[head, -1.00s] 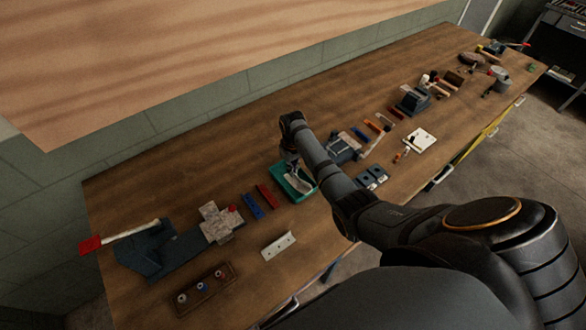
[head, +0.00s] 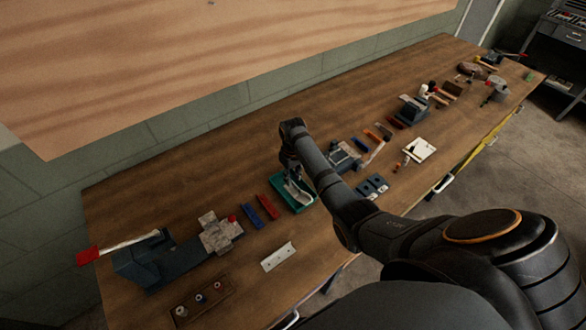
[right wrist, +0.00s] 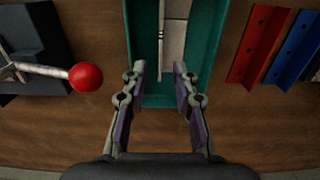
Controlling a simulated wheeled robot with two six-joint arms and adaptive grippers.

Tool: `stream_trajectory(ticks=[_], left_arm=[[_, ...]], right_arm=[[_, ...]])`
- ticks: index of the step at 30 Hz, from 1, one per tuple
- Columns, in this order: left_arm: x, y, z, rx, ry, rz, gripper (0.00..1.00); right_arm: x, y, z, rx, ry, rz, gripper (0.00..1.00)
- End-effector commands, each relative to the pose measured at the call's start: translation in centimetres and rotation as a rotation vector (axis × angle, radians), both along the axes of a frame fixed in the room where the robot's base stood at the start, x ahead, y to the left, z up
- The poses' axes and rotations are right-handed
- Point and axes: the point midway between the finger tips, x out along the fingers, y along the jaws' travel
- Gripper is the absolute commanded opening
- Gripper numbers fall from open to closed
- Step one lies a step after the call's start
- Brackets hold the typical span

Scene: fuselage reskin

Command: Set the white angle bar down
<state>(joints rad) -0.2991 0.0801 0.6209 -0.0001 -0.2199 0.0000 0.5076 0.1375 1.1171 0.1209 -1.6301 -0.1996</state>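The white angle bar (head: 278,256) lies on the bench near its front edge, with small holes along it. In the head view, no gripper touches it. My right gripper (head: 292,177) is over the teal tray (head: 307,207), well apart from the bar. In the right wrist view my right gripper (right wrist: 159,72) is open, with nothing between its fingers. A pale, narrow item (right wrist: 162,40) lies in the tray ahead of the fingertips. The white bar is not in the right wrist view. My left gripper is not in view.
A red angle bar (head: 268,207) and a blue one (head: 250,216) lie left of the tray. A red-knobbed lever (right wrist: 84,77) is close to the gripper's left side. A wooden block with spools (head: 202,301) is at the front left. Bare bench surrounds the white bar.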

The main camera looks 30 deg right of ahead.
Motion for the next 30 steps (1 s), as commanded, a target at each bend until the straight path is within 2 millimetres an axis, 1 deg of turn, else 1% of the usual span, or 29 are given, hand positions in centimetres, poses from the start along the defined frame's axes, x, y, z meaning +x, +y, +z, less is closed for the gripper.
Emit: stream_trajectory(ticks=[6, 9, 13, 15, 18, 30], left_arm=[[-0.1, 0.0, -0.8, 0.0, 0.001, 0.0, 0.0], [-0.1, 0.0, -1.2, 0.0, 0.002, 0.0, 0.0], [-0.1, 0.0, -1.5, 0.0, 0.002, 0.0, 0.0], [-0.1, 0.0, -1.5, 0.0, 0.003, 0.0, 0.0], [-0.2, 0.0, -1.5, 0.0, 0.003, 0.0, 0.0], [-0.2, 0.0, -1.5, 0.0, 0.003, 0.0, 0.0]], right_arm=[[0.1, -0.1, 5.3, -0.001, -0.005, -0.001, 0.28], [0.1, -0.1, 7.4, 0.0, -0.004, -0.001, 0.28], [0.1, 0.0, 9.4, -0.001, -0.002, 0.0, 0.28], [0.0, 0.0, 10.1, 0.0, -0.001, 0.0, 0.28], [0.0, 0.0, 10.5, 0.0, 0.0, 0.0, 0.28], [0.0, 0.0, 10.5, 0.0, 0.0, 0.0, 0.28]])
